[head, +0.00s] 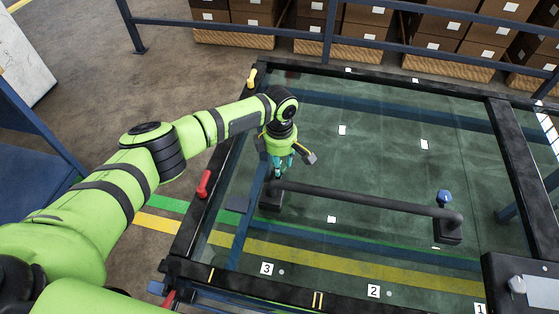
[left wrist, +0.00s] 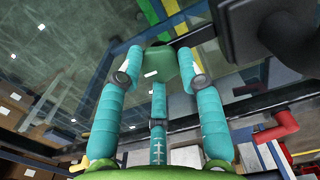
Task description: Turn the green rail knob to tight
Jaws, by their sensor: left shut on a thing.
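The green knob (left wrist: 162,62) shows in the left wrist view between the teal fingers of my left gripper (left wrist: 158,70). The fingers are closed around it from several sides. In the head view my left gripper (head: 279,168) points down over the left end of the black rail (head: 365,200), and it hides the knob there. I cannot tell the knob's turn angle or any tight mark. My right gripper is not in view.
A blue knob (head: 444,197) stands at the rail's right end. A red handle (head: 204,183) and a yellow handle (head: 251,78) sit on the left frame edge. Number labels line the front. The glass panel (head: 390,150) behind the rail is largely clear.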

